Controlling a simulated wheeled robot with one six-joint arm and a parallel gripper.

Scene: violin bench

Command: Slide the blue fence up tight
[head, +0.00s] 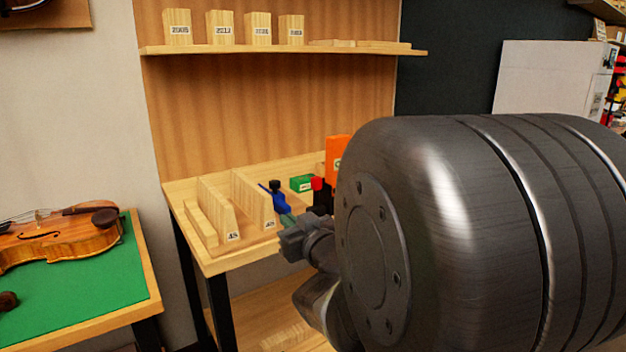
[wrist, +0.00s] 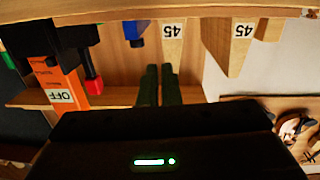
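The blue fence (head: 275,194) with a black knob is on the wooden bench, just right of the wooden pieces labelled 45. In the wrist view, which looks upside down, part of its blue shows at the top edge (wrist: 134,30). My gripper (wrist: 160,70) points toward the bench, its two dark fingers nearly together with nothing visible between them. In the head view my gripper (head: 287,220) is in front of the blue fence, and my arm covers the bench to the right. The fence's lower part is hidden.
Upright wooden pieces labelled 45 (head: 249,203) stand left of the fence. A green box (head: 302,183), a red-topped black clamp (head: 318,189) and an orange block (head: 338,150) stand to its right. A violin (head: 60,238) lies on a green-topped table at left.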

